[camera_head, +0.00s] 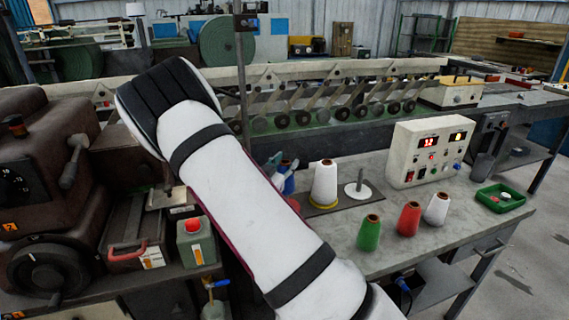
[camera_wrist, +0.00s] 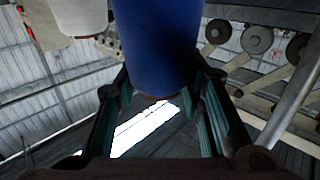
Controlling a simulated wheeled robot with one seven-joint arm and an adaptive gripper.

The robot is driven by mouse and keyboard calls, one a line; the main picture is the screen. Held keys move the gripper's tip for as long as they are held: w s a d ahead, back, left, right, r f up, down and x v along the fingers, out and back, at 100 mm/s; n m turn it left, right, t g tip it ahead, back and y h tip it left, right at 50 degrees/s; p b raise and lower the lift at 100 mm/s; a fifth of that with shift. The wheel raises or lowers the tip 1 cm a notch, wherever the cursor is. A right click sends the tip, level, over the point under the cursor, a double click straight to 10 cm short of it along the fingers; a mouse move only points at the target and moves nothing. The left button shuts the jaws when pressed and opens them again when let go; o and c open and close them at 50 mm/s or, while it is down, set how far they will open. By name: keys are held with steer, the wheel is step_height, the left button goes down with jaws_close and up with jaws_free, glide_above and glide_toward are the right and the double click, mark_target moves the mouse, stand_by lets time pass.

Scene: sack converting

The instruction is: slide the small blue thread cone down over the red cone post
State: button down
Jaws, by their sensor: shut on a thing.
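The small blue thread cone (camera_wrist: 158,45) stands between the two fingers of my gripper (camera_wrist: 162,78) in the wrist view, and they are shut on it. In the head view the blue cone (camera_head: 289,181) shows just past the right edge of my arm, above the bench and left of the large white cone. My arm hides most of the gripper there. A little red (camera_head: 294,205) shows low beside my arm, below the blue cone; it may be part of the red cone post, which I cannot make out clearly. Whether the cone touches a post is hidden.
A large white cone (camera_head: 325,184) on a yellow base and a bare white post (camera_head: 358,187) stand right of the blue cone. Green (camera_head: 369,233), red (camera_head: 409,219) and white (camera_head: 437,208) cones stand nearer the front. A control box (camera_head: 428,153) and green tray (camera_head: 500,198) are farther right.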

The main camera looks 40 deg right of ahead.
steer(key=shift+f+b, duration=1.75)
steer(key=shift+f, duration=1.4)
steer(key=c, duration=1)
jaws_free()
step_height(320, 180, up, 10)
